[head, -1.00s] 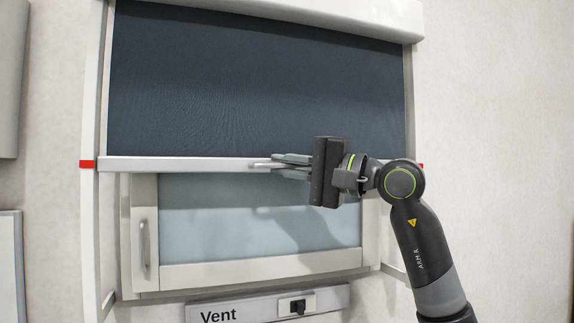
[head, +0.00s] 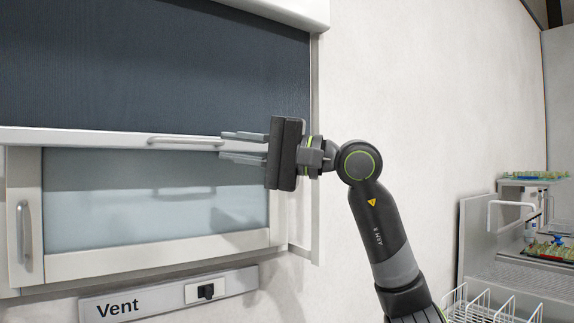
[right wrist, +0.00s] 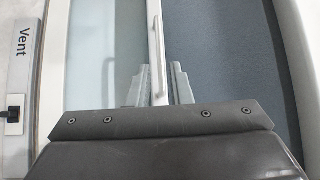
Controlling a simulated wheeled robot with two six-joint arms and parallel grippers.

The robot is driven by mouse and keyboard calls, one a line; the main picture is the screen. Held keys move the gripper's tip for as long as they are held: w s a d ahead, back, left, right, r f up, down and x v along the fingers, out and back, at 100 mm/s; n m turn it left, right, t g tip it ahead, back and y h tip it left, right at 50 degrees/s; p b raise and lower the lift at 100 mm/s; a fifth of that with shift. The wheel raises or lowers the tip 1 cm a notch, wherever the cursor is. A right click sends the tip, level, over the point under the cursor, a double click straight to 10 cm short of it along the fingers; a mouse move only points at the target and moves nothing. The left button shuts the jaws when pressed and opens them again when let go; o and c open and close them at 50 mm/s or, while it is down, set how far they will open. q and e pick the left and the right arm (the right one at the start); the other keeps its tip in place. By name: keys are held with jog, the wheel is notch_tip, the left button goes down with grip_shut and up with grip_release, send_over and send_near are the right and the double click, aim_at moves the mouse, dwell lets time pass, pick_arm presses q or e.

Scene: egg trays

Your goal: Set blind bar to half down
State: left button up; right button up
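The dark roller blind (head: 150,65) covers the upper part of the window, and its pale bottom bar (head: 60,137) lies level across the frame above the frosted pane. A slim bar handle (head: 180,141) is on the bar. My right gripper (head: 222,144) is open at the handle's right end, one finger above its line and one below. In the right wrist view the bar (right wrist: 157,45) and handle (right wrist: 143,85) run between the spread fingers, with no grip visible. My left gripper is out of view.
Below the blind are the window sash (head: 160,252) with its side handle (head: 26,232) and a Vent panel (head: 165,297) with a black switch. Racks and a shelf (head: 515,265) stand at the far right. The wall between is bare.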

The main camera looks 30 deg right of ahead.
jog(key=b+v, duration=0.2)
jog(key=v, duration=0.6)
jog(key=shift+d+b, duration=0.2)
jog(key=shift+b, duration=0.2)
jog(key=shift+s+f, duration=0.1)
